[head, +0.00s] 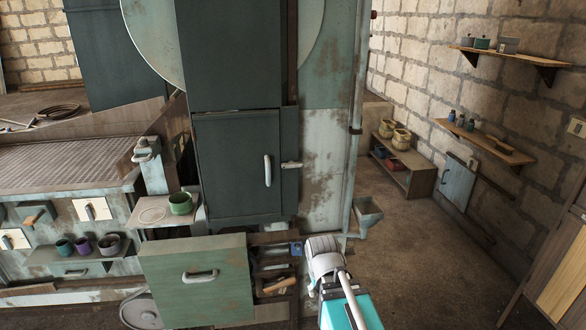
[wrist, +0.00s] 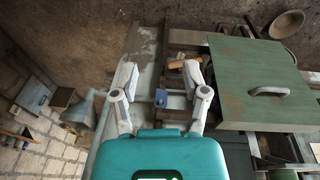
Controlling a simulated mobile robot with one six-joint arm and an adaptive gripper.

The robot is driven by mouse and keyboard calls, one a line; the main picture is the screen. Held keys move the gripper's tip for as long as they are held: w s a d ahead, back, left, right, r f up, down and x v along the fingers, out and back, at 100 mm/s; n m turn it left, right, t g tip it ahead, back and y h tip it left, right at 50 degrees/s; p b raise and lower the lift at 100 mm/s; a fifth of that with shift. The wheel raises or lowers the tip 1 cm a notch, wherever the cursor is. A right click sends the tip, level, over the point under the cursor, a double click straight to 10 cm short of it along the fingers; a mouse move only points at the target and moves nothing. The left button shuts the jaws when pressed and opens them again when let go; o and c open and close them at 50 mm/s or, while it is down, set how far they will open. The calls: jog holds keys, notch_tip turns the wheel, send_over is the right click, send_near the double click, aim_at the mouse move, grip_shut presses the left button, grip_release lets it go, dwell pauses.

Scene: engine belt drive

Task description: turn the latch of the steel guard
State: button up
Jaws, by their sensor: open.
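The steel guard (head: 236,165) appears to be the dark grey-green door at the middle of the head view. It looks shut, with an upright pale handle (head: 267,170). A small pale latch (head: 291,165) lies roughly level at its right edge. In the wrist view my gripper (wrist: 161,75) has its two white fingers spread, with nothing held. It is low, below and apart from the latch. My white and teal arm parts show at the bottom of the head view. The guard and latch cannot be made out in the wrist view.
A green drawer front (head: 195,280) juts out at lower left and also shows in the wrist view (wrist: 262,85). A small blue part (head: 296,248) sits on the frame near my arm. A grey funnel (head: 368,212) stands out to the right. Floor (head: 420,255) at right is clear.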

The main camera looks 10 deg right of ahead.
jog(key=w+d+r+n+t+h, duration=0.25)
jog(key=w+t, duration=0.25)
jog(key=w, duration=0.6)
jog(key=n+t+y, duration=0.3)
jog(key=n+t, duration=0.8)
jog(key=n, duration=0.4)
send_near(292, 166)
jog(key=shift+m, duration=0.25)
jog(key=s, duration=0.4)
jog(key=shift+s+d+f, duration=0.1)
jog(key=shift+d+f, duration=0.05)
jog(key=shift+f, duration=0.05)
jog(key=w, duration=1.4)
jog(key=shift+s, duration=0.1)
grip_shut()
